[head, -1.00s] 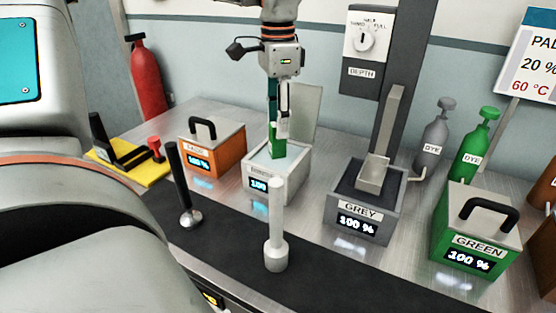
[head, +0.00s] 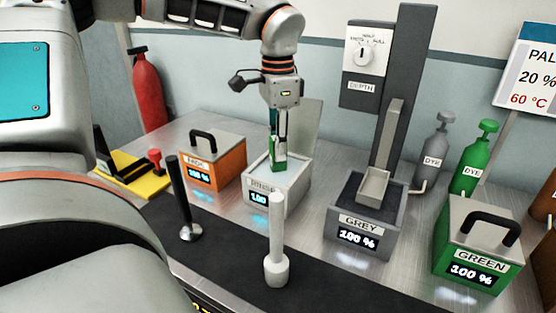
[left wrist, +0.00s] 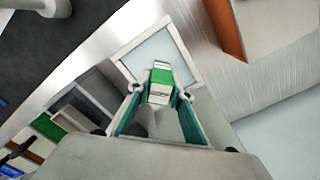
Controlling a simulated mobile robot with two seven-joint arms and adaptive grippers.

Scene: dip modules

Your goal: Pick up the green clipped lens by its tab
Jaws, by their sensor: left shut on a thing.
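My left gripper (head: 278,160) points down over the open rinse tank (head: 256,184). It is shut on the green clipped lens (left wrist: 160,83), a small green block with a white band. In the left wrist view the block sits between the two fingertips, with the pale tank (left wrist: 184,54) behind it. In the head view only a bit of green shows at the fingertips, low at the tank's opening. The lens itself is hidden, and I cannot tell how deep it sits. My right gripper is not in view.
An orange lidded tank (head: 217,160) stands left of the rinse tank. The grey tank (head: 367,215) and green lidded tank (head: 477,240) stand to the right. A black post (head: 183,200) and a white post (head: 276,240) rise from the dark mat in front.

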